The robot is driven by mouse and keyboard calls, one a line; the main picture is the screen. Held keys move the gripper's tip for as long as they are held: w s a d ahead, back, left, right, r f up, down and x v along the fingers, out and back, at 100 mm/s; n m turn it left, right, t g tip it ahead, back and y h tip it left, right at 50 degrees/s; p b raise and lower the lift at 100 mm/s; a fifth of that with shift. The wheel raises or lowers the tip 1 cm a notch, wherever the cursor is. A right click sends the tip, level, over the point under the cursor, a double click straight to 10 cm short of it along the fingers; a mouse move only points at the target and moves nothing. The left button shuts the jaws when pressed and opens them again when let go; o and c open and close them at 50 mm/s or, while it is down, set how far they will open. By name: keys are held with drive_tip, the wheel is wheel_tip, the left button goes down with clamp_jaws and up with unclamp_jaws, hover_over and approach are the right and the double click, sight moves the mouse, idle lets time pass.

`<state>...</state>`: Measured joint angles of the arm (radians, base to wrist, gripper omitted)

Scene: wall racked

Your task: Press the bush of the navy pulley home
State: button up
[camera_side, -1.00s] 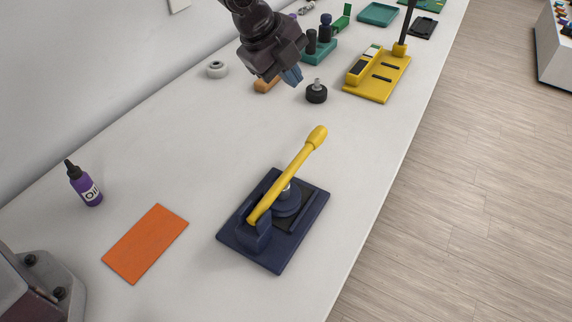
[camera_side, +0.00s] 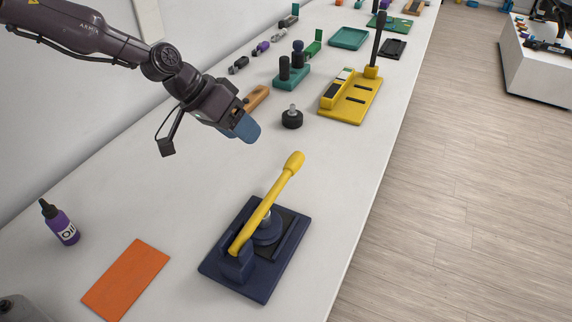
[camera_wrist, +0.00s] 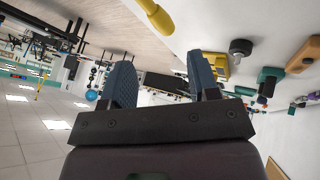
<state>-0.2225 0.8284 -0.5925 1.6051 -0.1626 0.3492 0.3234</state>
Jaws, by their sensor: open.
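A navy bench press (camera_side: 222,268) stands on the table in the side view, with a yellow lever (camera_side: 265,212) slanting up and away to the right. The lever's knobbed end also shows at the top of the wrist view (camera_wrist: 155,14). The navy pulley (camera_side: 268,232) appears as a round disc under the lever, on the press bed. The lever partly covers it, and how deep its bush sits cannot be told. My gripper (camera_side: 248,130) is open and empty, in the air behind and left of the lever's end. Its blue fingers stand apart in the wrist view (camera_wrist: 158,62).
A black knobbed piece (camera_side: 291,119) stands beyond my gripper, with a yellow fixture (camera_side: 350,104) to its right. The table's right edge runs close by the press.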

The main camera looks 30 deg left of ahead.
sight(286, 164)
drive_tip(key=w+d+f+n, duration=0.1)
drive_tip(key=d+f, duration=0.1)
drive_tip(key=f, duration=0.1)
drive_tip(key=w+d+f+n, duration=0.1)
drive_tip(key=w+d+f, duration=0.1)
drive_tip(key=f, duration=0.1)
drive_tip(key=w+d+f+n, duration=0.1)
drive_tip(key=d+f+n, duration=0.1)
drive_tip(key=d+f, duration=0.1)
drive_tip(key=shift+w+f, duration=0.4)
drive_tip(key=shift+f, duration=0.15)
clamp_jaws()
